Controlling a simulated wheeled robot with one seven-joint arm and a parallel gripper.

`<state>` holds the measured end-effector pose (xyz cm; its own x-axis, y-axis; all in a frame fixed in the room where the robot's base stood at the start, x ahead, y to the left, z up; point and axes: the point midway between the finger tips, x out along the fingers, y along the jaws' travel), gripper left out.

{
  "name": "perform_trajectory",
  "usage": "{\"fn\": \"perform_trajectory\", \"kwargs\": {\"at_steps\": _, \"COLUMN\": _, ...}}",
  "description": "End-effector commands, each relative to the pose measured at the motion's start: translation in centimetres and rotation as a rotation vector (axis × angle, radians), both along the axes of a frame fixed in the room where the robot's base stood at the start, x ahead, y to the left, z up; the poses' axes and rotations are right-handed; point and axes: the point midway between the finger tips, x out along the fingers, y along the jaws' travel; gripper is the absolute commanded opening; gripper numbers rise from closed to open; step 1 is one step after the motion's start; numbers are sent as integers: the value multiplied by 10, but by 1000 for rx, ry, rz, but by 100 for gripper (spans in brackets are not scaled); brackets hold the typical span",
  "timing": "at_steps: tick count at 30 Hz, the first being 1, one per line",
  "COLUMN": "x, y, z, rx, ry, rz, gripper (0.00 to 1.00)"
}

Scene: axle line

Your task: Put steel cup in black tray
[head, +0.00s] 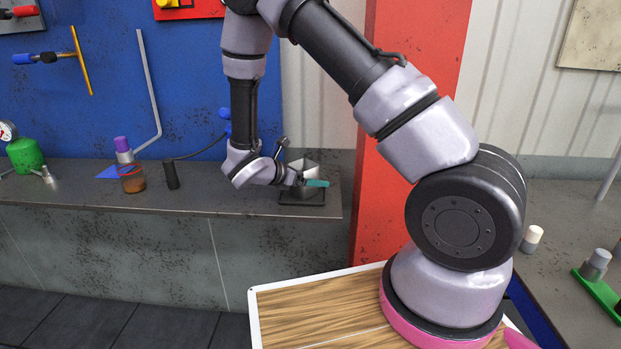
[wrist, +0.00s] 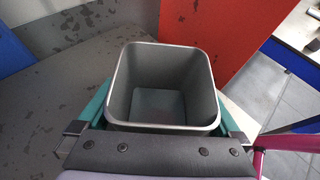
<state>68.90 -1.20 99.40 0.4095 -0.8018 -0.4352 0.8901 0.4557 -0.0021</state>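The steel cup (head: 304,164) is a grey, square-mouthed, empty container over the black tray (head: 301,201) on the back bench. In the wrist view the open cup (wrist: 165,82) fills the middle, mouth toward the camera. My gripper (head: 317,183) has teal fingers, one along each side of the cup and seemingly touching its walls. The wrist view shows both fingers of my gripper (wrist: 165,112) pressed close to the cup. The gripper hides the cup's lower part, so I cannot tell whether its base touches the tray. The tray is hidden in the wrist view.
An amber jar (head: 132,180), a black cylinder (head: 172,175) and a purple-capped item (head: 123,149) stand left on the grey bench (head: 230,200). A red pillar (head: 385,130) rises just right of the tray. Bare bench lies between the cylinder and tray.

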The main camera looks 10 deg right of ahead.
Motion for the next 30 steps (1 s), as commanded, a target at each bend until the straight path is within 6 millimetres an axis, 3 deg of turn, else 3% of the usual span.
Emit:
{"fn": "perform_trajectory", "kwargs": {"at_steps": 8, "x": -1, "y": 4, "z": 6, "rx": 1, "ry": -2, "rz": 1, "gripper": 100}}
{"fn": "perform_trajectory", "kwargs": {"at_steps": 21, "x": -37, "y": 74, "z": 43, "rx": 2, "ry": -2, "rz": 3, "gripper": 100}}
{"fn": "perform_trajectory", "kwargs": {"at_steps": 30, "x": -49, "y": 96, "z": 56, "rx": 1, "ry": -1, "rz": 0, "gripper": 100}}
